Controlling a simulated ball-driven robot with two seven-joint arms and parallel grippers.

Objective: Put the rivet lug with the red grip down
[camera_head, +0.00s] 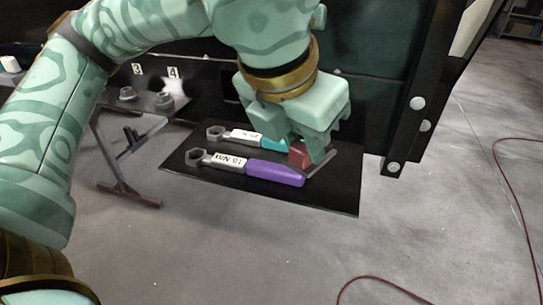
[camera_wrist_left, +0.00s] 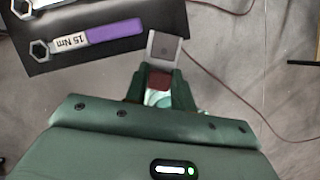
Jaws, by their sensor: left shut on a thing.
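My left gripper (camera_head: 310,158) is above the right part of a black tray (camera_head: 335,197), its jaws shut on the red grip (camera_head: 299,154) of the rivet lug. In the left wrist view, the red grip (camera_wrist_left: 159,81) sits between the fingers (camera_wrist_left: 158,90). The lug's grey square head (camera_wrist_left: 165,47) points away from the gripper, by the tray's edge. Whether the lug touches the tray cannot be told. My right gripper is not in view.
A wrench with a purple grip (camera_head: 275,173), labelled 15 Nm, lies on the tray left of the gripper. A wrench with a teal grip (camera_head: 270,143) lies behind it. A dark post (camera_head: 408,110) stands at the right. Red cables (camera_head: 380,279) lie on the floor.

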